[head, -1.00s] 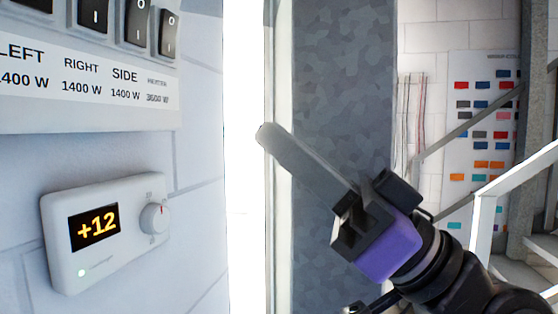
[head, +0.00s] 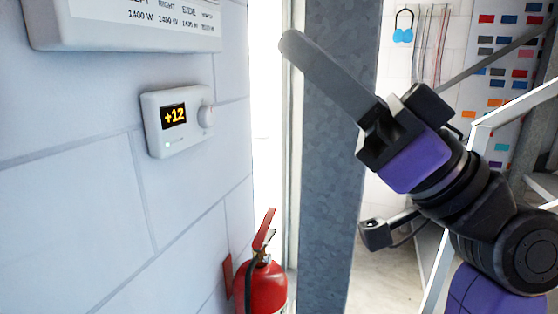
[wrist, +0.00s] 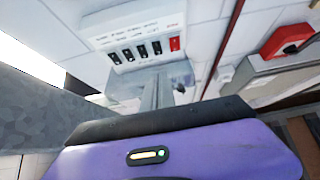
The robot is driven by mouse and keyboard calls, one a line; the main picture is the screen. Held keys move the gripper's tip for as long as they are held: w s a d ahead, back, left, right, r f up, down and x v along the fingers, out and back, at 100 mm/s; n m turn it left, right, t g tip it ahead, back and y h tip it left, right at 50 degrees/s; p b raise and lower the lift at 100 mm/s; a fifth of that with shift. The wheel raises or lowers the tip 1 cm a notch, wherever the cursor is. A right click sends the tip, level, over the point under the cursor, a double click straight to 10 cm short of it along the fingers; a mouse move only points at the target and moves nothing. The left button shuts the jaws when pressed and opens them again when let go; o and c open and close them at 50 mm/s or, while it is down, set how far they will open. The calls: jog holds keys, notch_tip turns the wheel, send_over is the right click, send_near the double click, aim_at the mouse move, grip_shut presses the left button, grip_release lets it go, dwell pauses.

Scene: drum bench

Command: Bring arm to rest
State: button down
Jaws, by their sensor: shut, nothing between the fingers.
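My gripper (head: 289,43) is shut and empty, its long grey fingers together and pointing up and left in the head view. It is in front of the grey speckled pillar and apart from the wall. In the wrist view its fingers (wrist: 158,90) point toward the switch panel (wrist: 140,45), which has several black switches and one red one. The lower part of this panel (head: 130,28) shows at the top left in the head view. My purple arm reaches in from the lower right.
A white thermostat (head: 178,120) reading +12 is on the left wall. A red fire extinguisher (head: 262,288) stands below, beside the grey pillar (head: 330,170). White stair rails (head: 480,150) are at the right. A red box (wrist: 287,40) shows in the wrist view.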

jog(key=w+d+f+m+t+h, duration=0.5)
jog(key=d+m+t+h, duration=0.35)
jog(key=m+t, duration=0.35)
jog(key=s+d+f+m+t+h, duration=0.1)
jog(key=d+f+m+h, duration=0.2)
jog(key=f+h, duration=0.5)
jog(key=s+d+f+m+t+h, duration=0.2)
jog(key=d+f+h, duration=0.15)
jog(key=f, duration=0.85)
jog(key=s+d+f+n+g+h, duration=0.1)
jog(key=s+f+g, duration=0.3)
jog(key=s+f, duration=0.9)
jog(key=s+d+f+n+g+h, duration=0.1)
jog(key=s+f+g, duration=0.4)
jog(key=s+f, duration=0.7)
jog(key=s+n+h, duration=0.1)
jog(key=s+h, duration=0.1)
jog(key=s, duration=0.4)
jog(key=shift+s+d+f, duration=0.15)
jog(key=shift+s+f, duration=0.25)
